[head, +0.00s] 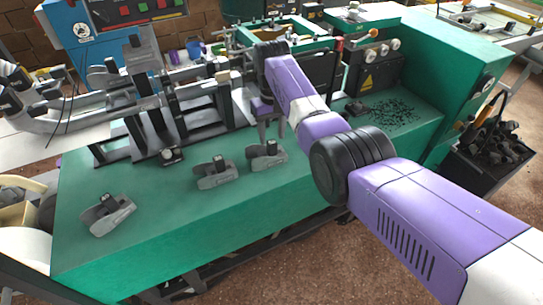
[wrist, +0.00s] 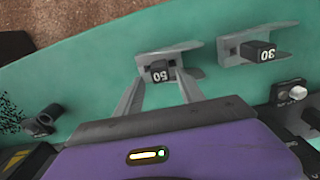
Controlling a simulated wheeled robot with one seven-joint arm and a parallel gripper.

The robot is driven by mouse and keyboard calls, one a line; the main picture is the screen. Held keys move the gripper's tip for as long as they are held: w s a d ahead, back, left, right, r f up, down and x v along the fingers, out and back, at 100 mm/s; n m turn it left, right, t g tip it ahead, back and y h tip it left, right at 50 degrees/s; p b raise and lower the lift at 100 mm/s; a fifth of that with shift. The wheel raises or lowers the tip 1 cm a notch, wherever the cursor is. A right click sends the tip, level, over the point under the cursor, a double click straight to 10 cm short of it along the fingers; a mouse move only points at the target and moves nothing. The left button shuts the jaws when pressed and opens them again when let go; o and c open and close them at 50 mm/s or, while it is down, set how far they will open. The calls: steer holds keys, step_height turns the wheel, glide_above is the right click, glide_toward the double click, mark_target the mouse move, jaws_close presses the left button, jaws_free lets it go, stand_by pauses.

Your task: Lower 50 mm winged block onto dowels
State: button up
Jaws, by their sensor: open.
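The 50 mm winged block (wrist: 168,62) is grey, with a dark upright part marked 50, and rests on the green bench top. In the head view it appears to be the right-hand grey block (head: 267,157). My gripper (wrist: 160,82) is open, its two fingers pointing at this block, one on each side of the dark marked part. In the head view my gripper (head: 268,132) is just above and behind the block, partly hidden by my wrist. I cannot tell whether the fingers touch it. I cannot pick out the dowels for certain.
A second winged block, marked 30 (wrist: 259,51), lies beside it; a third grey block (head: 108,213) is at the front left. A machine with dark uprights (head: 190,105) stands behind. Black bits (head: 395,112) lie scattered to the right. The bench's front left is mostly clear.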

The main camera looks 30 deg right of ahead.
steer(key=shift+f+b, duration=0.8)
steer(key=shift+f, duration=0.55)
jaws_close()
steer(key=shift+r, duration=0.15)
steer(key=shift+r+p, duration=2.3)
steer(key=shift+r, duration=0.1)
